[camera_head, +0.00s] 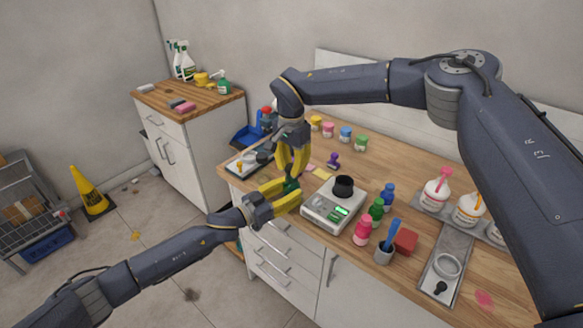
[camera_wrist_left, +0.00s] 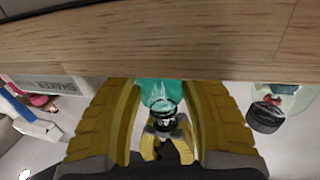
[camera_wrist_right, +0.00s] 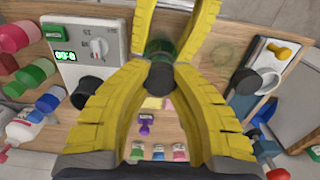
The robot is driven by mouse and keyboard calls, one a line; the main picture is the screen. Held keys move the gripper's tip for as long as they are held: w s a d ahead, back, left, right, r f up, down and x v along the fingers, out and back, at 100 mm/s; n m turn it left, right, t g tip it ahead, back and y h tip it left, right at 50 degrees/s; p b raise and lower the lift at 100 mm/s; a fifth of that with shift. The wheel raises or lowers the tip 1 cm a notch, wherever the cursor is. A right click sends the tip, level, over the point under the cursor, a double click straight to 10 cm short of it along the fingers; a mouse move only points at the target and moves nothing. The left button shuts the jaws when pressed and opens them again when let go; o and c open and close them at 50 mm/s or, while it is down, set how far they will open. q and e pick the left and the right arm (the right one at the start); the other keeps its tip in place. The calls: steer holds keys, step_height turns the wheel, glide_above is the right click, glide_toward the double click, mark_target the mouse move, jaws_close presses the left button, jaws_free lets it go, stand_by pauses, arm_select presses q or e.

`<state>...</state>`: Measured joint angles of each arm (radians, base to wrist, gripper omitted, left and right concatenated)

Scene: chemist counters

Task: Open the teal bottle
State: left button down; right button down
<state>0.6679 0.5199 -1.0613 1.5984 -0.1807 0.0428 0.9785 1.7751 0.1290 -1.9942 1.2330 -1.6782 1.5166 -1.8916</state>
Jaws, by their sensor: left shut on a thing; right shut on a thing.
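The teal bottle (camera_head: 290,186) is held at the table's front left edge, mostly hidden by yellow fingers in the head view. My left gripper (camera_head: 292,198) is shut on its body from the side. The teal body (camera_wrist_left: 157,92) shows between the left fingers in the left wrist view. My right gripper (camera_head: 291,176) points down from above, shut on the black cap (camera_wrist_right: 160,76). The cap is between the right fingers in the right wrist view, with the greenish bottle (camera_wrist_right: 158,48) beyond it. I cannot tell whether the cap is still joined to the neck.
Green, blue and pink bottles and a cup (camera_head: 384,254) stand further right. A purple item (camera_head: 333,160) and several small bottles are behind. A tray (camera_head: 240,163) lies left.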

mark_target(292, 167)
steer(key=shift+r, duration=2.05)
arm_select(q)
steer(key=c, duration=0.7)
jaws_free()
